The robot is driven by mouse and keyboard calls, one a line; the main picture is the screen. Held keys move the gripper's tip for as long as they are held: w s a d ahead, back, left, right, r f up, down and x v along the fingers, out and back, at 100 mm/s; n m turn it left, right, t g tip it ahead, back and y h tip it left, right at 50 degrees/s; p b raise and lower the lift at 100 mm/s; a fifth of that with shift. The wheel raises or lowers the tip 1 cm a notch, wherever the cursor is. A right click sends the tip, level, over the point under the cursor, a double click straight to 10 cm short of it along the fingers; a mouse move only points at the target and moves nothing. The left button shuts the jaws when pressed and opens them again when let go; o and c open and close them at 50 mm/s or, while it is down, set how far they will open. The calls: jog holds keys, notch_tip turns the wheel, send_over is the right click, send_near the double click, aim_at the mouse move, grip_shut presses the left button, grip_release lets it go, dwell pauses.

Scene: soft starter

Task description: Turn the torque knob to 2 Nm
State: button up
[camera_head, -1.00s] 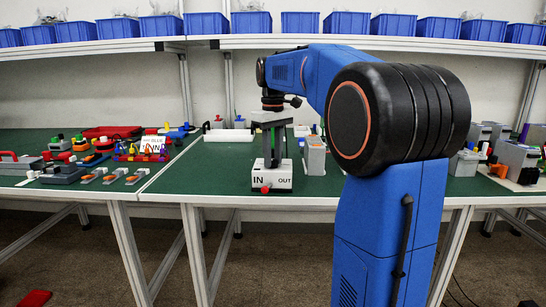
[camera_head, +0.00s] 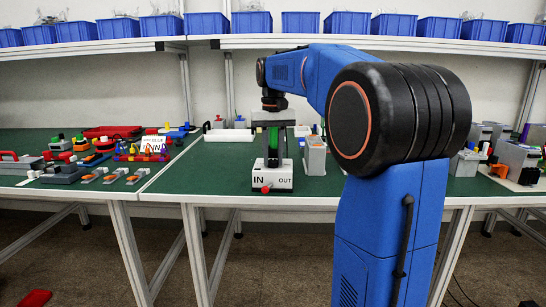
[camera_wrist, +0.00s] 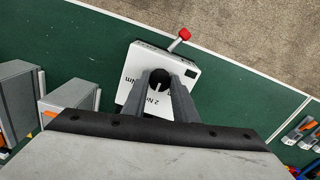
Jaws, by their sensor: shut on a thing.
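The white box marked IN and OUT (camera_head: 283,184) stands near the table's front edge, a red knob (camera_head: 265,189) on its front face. In the wrist view its top (camera_wrist: 131,72) shows printed Nm labels, one reading like "2 Nm" (camera_wrist: 154,103) just below the torque knob. The black round torque knob (camera_wrist: 159,76) has a small light mark on its lower side, toward that label. My gripper (camera_wrist: 160,80) is shut on the torque knob, one finger on each side, pointing straight down. In the head view my gripper (camera_head: 272,160) hides the knob.
A grey box (camera_head: 314,158) stands close to the right of the white box. Colourful parts (camera_head: 140,152) lie on the left table, and more grey devices (camera_head: 515,158) stand at the right. The green tabletop (camera_head: 205,172) left of the white box is clear.

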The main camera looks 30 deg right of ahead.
aim_at(273, 161)
dwell(0.3)
jog(key=o, duration=1.1)
jog(key=shift+r, duration=0.15)
notch_tip(273, 161, up, 17)
jog(key=shift+r, duration=0.1)
jog(key=s+a+f+n+t, duration=0.1)
jog(key=s+a+f, duration=0.4)
jog(key=s+f, duration=0.5)
jog(key=s+a+f+n+t, duration=0.2)
jog(key=s+a+f, duration=0.3)
jog(key=s+f, duration=0.4)
jog(key=s+a+f+n+t, duration=0.1)
jog(key=s+a+f, duration=0.4)
jog(key=s+f, duration=0.5)
jog(key=shift+s+a+f+n+t, duration=0.1)
jog(key=shift+s+f+n+t, duration=0.1)
jog(key=shift+f, duration=1.95)
jog(key=shift+s+f+n+t, duration=0.1)
jog(key=shift+f+t, duration=0.1)
jog(key=shift+f, duration=1.9)
